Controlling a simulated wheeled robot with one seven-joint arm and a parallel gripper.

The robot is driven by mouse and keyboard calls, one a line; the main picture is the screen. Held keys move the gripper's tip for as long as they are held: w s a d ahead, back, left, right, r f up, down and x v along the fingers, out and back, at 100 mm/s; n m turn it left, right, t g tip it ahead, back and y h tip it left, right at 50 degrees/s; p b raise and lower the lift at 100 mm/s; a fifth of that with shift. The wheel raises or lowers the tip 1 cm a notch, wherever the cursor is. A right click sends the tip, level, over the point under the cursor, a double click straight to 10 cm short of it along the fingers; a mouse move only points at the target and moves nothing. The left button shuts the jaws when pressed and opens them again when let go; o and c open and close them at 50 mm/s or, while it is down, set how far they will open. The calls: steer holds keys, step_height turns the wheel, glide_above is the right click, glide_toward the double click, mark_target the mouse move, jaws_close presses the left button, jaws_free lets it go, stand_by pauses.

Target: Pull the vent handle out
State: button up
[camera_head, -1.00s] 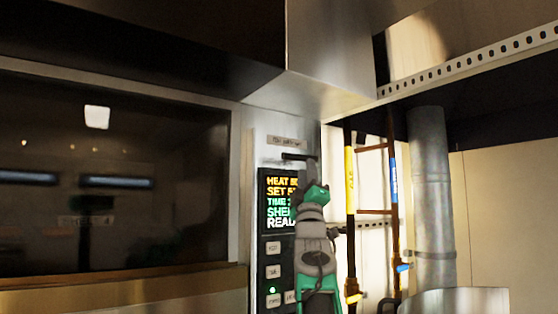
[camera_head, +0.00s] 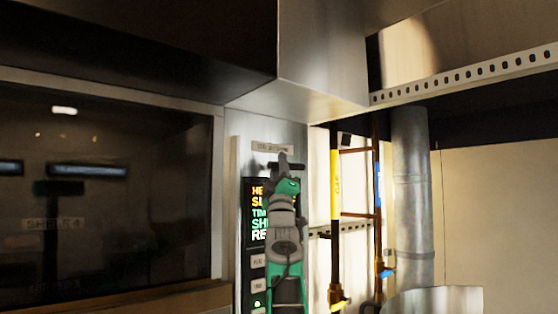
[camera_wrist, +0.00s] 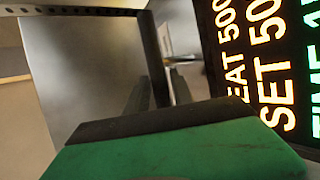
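The vent handle is a dark horizontal bar (camera_head: 292,167) just under a small label on the steel panel, above the lit display. In the wrist view it appears as a dark bar (camera_wrist: 153,55) running down the picture. My gripper (camera_head: 283,158) is raised at the handle, its tips overlapping the bar. In the wrist view my gripper's two grey fingers (camera_wrist: 158,92) show on either side of the bar, close to it. I cannot tell whether they touch it.
A dark oven window (camera_head: 105,200) lies to the left and a steel hood (camera_head: 325,60) hangs above. The lit display (camera_head: 256,212) and buttons are beside my arm. Yellow-sleeved (camera_head: 336,185) and copper pipes and a grey duct (camera_head: 411,200) stand to the right.

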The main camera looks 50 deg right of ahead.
steer(key=shift+f, duration=0.1)
steer(key=shift+c, duration=0.4)
jaws_close()
stand_by(0.8)
